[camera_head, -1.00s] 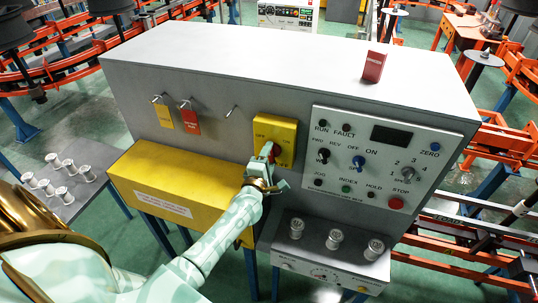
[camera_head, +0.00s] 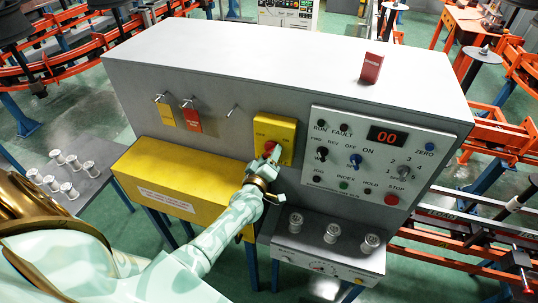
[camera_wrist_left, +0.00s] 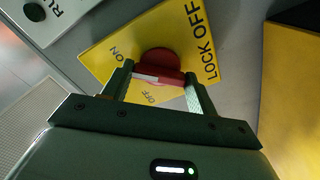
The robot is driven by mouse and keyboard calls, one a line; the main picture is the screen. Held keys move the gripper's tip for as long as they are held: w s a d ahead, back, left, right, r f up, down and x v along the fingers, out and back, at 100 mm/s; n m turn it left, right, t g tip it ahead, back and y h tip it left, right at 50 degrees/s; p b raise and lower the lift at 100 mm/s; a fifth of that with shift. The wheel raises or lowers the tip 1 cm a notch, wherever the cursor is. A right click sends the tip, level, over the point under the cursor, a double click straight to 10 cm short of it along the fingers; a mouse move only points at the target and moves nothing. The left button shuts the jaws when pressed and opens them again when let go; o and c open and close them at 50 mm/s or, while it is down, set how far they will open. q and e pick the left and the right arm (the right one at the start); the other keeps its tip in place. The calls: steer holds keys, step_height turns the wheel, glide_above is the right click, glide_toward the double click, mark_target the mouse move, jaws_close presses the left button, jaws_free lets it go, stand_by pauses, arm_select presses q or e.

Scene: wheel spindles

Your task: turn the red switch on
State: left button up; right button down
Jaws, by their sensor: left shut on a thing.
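The red switch (camera_head: 270,148) is a round rotary knob with a raised grip bar. It sits on a yellow plate (camera_head: 287,131) on the front of the grey cabinet. My left gripper (camera_head: 268,162) is at the knob. In the left wrist view, the red knob (camera_wrist_left: 160,57) has its bar between the two fingers of my left gripper (camera_wrist_left: 159,77), which is shut on it. The yellow plate there reads ON, OFF and LOCK OFF. Which word the knob points at is hard to tell. My right gripper is not in view.
Right of the switch is a control panel (camera_head: 330,192) with knobs, buttons and a lit red display (camera_head: 387,136) reading 00. A yellow box (camera_head: 160,182) juts out at left. Yellow and red tags (camera_head: 192,121) hang on hooks. White spools (camera_head: 332,233) stand on a ledge below.

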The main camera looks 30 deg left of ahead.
arm_select(q)
steer(key=shift+f+m, duration=0.15)
steer(key=shift+m, duration=0.55)
steer(key=o, duration=1)
steer(key=v, duration=1.6)
steer(key=shift+d, duration=0.2)
steer(key=shift+s, duration=0.1)
